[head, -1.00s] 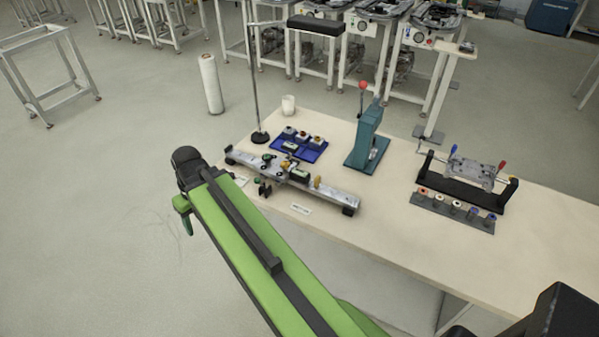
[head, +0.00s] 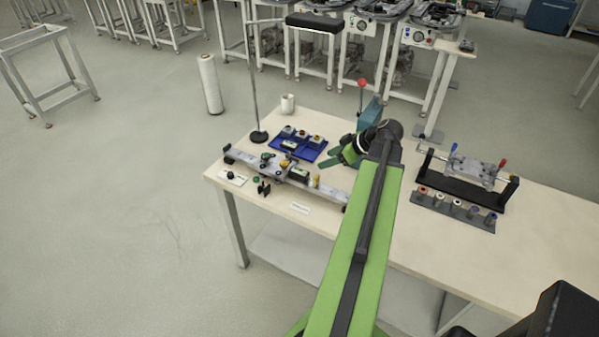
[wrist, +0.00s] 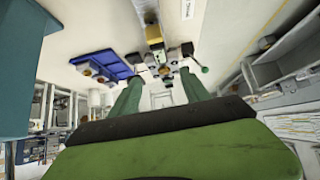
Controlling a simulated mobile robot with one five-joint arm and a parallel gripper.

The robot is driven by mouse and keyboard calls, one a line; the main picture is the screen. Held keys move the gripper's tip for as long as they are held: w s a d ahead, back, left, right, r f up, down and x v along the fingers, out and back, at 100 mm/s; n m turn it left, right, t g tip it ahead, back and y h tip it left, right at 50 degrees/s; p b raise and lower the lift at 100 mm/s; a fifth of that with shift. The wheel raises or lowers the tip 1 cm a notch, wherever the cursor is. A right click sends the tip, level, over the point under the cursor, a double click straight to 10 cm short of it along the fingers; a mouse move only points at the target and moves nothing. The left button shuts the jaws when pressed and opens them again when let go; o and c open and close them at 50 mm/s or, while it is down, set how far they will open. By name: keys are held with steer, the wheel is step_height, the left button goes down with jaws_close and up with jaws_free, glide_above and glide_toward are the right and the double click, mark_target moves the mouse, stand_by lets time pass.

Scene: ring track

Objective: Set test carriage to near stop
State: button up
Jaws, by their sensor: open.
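The metal track (head: 328,193) lies along the front left of the bench. A carriage-like block with a dark top (head: 299,174) sits on its middle; I cannot tell for certain that it is the test carriage. A small yellow piece (head: 316,180) is to its right on the track. My gripper (head: 338,156) is open and empty, behind the track's right half and apart from it. In the wrist view my two green fingers (wrist: 160,88) point toward the track (wrist: 143,8), with a brass-coloured block (wrist: 153,34) on it. My arm hides the track's right end in the head view.
A blue tray (head: 307,152) with small parts is behind the track. A teal press (head: 370,112) stands behind my gripper, partly hidden. A black stand base (head: 258,136) and a white cup (head: 288,103) are at the back left. A fixture (head: 470,180) stands at the right.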

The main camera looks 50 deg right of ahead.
mark_target(299, 171)
steer(key=b+x, duration=1)
steer(key=x, duration=0.5)
steer(key=shift+f+b, duration=0.3)
steer(key=shift+f, duration=0.15)
steer(key=shift+w+a+f, duration=0.15)
steer(key=shift+w+f, duration=0.15)
steer(key=shift+w, duration=0.25)
jaws_close()
